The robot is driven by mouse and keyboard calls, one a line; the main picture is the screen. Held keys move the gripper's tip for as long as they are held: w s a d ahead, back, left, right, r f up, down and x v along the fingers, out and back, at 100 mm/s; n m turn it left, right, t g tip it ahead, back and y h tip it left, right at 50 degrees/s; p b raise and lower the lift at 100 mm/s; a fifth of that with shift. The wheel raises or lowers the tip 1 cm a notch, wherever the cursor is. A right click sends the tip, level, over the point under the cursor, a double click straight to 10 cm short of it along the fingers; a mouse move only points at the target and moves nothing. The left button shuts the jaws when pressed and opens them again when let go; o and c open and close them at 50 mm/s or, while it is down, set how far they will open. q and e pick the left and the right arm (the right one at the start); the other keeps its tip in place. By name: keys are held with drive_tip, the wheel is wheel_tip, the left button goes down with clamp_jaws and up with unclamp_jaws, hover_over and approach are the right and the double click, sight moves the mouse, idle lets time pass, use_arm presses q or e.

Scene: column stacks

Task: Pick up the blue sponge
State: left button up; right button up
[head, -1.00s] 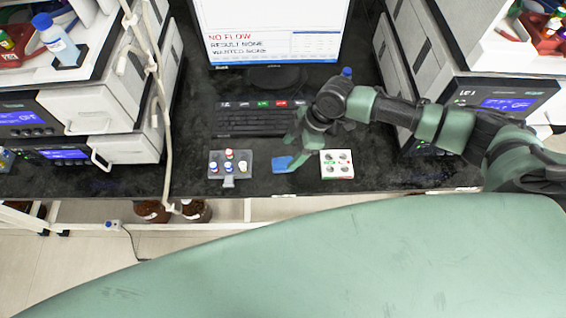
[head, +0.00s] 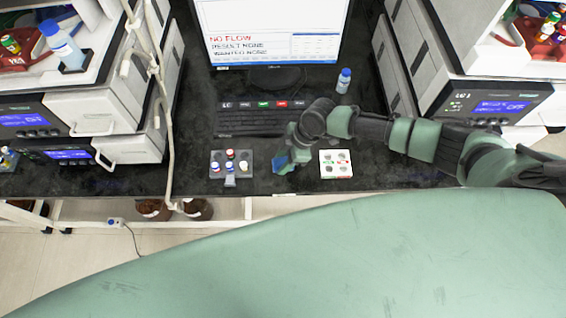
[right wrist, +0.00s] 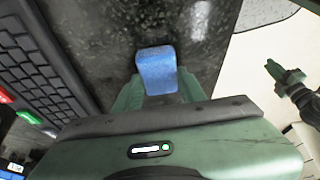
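The blue sponge (right wrist: 156,70) lies on the dark bench top, between the green fingertips of my right gripper (right wrist: 160,88) in the right wrist view. The fingers lie close along both sides of it; whether they press on it I cannot tell. In the head view my right gripper (head: 292,160) points down at the sponge (head: 281,163) and hides part of it. A green gripper on a dark arm, seemingly my left one (right wrist: 284,76), shows small at the right of the right wrist view, away from the bench; its opening is unclear.
Left of the sponge is a grey rack (head: 216,157) with several capped vials. Close on its right is a white box (head: 336,170) with round wells. Behind are a keyboard (head: 250,122), a monitor (head: 275,30) and a blue-capped bottle (head: 343,82). Instrument stacks flank the bench.

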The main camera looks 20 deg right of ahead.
sight(283, 163)
drive_tip(key=shift+r, duration=0.15)
wheel_tip(283, 163, up, 20)
drive_tip(key=b, duration=0.3)
idle(0.4)
